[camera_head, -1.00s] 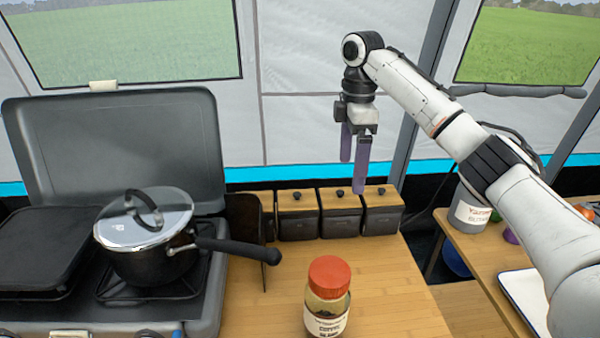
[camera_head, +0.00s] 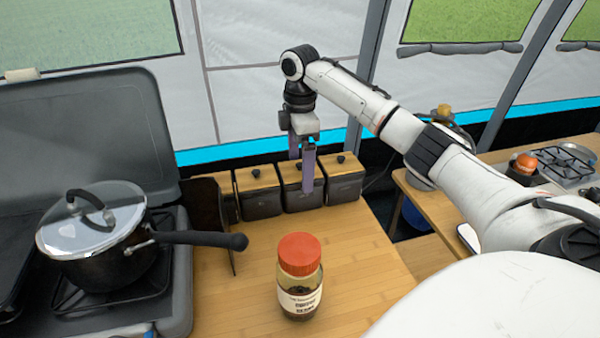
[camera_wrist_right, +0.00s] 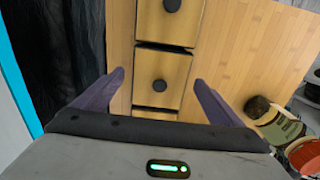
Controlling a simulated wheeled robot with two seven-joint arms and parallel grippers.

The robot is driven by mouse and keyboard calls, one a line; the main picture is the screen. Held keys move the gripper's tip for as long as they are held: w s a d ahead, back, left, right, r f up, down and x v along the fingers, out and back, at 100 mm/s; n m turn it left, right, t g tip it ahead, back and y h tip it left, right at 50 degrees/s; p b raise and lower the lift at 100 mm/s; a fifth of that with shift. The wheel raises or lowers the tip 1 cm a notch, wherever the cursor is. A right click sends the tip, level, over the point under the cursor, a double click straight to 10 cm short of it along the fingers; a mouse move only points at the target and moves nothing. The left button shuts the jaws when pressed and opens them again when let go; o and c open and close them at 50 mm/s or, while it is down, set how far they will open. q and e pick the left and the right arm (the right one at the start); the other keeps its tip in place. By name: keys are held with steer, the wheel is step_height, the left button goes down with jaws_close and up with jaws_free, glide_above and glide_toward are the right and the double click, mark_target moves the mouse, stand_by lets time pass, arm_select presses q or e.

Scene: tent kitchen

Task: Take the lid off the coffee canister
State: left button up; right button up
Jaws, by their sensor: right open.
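Three dark canisters with wooden lids and black knobs stand in a row at the back of the counter: left (camera_head: 258,201), middle (camera_head: 290,201) and right (camera_head: 344,187). I cannot read which holds coffee. A glass jar (camera_head: 299,303) with a red lid (camera_head: 299,253) and a label stands nearer me. My right gripper (camera_head: 301,172) points down at the middle canister, its purple fingers apart and empty. In the right wrist view, a lid knob (camera_wrist_right: 159,85) lies between the fingers; I cannot tell how high they are above it. My left gripper is not in view.
A lidded pot (camera_head: 105,260) sits on the stove at left, its handle (camera_head: 200,239) reaching toward the counter. A dark upright panel (camera_head: 212,215) stands left of the canisters. The wooden counter (camera_head: 355,255) is clear around the jar. A second table stands at right.

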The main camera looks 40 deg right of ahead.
steer(key=shift+f, duration=0.3)
steer(key=c, duration=1.1)
